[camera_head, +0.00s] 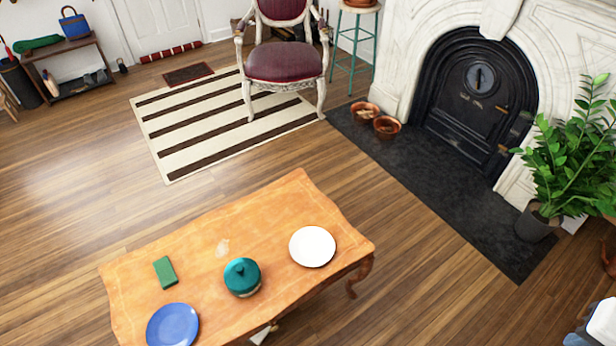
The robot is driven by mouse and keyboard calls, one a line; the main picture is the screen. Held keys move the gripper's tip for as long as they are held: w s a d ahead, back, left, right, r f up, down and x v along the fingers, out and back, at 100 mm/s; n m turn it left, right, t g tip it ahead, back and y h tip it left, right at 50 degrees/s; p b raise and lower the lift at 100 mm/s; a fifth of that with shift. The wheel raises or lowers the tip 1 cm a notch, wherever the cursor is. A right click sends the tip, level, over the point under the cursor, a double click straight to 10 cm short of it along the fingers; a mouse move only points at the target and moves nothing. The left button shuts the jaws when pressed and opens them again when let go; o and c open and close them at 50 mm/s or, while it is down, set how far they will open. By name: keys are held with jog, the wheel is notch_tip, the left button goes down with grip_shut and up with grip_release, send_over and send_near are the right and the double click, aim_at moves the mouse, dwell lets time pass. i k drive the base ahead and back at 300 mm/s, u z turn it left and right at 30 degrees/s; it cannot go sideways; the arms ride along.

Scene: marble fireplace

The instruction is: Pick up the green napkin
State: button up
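A small green folded napkin (165,272) lies flat on the left part of the wooden table (200,235). It looks like a thin block and nothing covers it. A blue plate (172,325) lies just below it in the picture, apart from it. A teal lidded pot (242,277) stands to its right, also apart. My gripper is not in view.
A white plate (312,246) lies on the table's right part. A red-seated chair (285,60), striped rug (205,122), copper bowls (365,112), fireplace (478,90) and potted plant (570,160) stand beyond. The floor left of the table is clear.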

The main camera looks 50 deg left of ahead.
aim_at(167, 277)
jog(key=u, duration=3.6)
jog(key=i, duration=0.1)
jog(key=z, duration=0.9)
